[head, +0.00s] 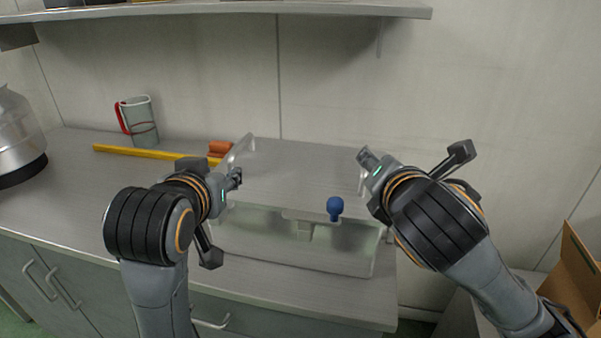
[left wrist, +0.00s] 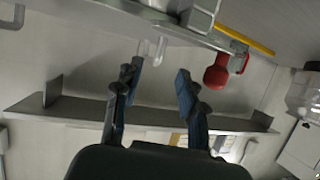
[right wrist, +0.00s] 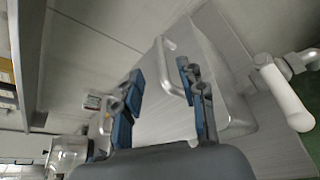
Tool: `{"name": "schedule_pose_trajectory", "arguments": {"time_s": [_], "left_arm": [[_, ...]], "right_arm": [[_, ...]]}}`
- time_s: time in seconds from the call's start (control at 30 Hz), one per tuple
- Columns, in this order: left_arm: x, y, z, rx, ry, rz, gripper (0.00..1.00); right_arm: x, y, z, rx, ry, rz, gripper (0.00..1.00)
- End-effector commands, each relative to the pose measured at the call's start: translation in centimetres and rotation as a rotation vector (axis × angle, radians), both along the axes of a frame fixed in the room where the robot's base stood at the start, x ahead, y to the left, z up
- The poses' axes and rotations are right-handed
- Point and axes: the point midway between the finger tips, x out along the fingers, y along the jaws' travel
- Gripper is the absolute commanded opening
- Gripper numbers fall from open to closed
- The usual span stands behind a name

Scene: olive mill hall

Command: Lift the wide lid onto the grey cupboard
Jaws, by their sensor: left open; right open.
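The wide lid (head: 300,160) is a broad grey panel with a pale loop handle at each end, over a clear-fronted box (head: 270,235) on the worktop. My left gripper (head: 237,179) is open beside the left handle (head: 238,153); that handle also seems to show near the fingertips in the left wrist view (left wrist: 152,48). My right gripper (head: 366,160) is open at the lid's right end. In the right wrist view a pale loop handle (right wrist: 172,70) lies between its fingers; I cannot tell whether they touch. Grey cupboard doors (head: 75,305) are below the worktop at left.
A blue knob-like object (head: 335,207) is at the box's front. A yellow bar (head: 150,154), a reddish block (head: 220,148), a grey-green mug with red handle (head: 139,122) and a metal can (head: 15,130) are at left. A shelf (head: 230,11) hangs above; a cardboard box (head: 575,265) is at right.

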Motion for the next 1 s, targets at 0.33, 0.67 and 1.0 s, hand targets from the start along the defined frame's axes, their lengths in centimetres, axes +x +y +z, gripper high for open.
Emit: {"name": "schedule_pose_trajectory", "arguments": {"time_s": [0.33,0.67,1.0], "left_arm": [[6.0,-0.2,-2.5,0.000,0.003,0.002,0.40],[8.0,-0.3,-3.4,-0.001,0.000,0.000,0.40],[8.0,-0.3,-3.3,-0.001,0.000,0.000,0.22]], "right_arm": [[6.1,-0.2,-2.1,0.000,0.003,-0.002,0.40],[8.3,-0.2,-2.8,0.000,0.000,0.000,0.40],[8.3,-0.1,-2.8,0.000,0.000,0.000,0.22]]}}
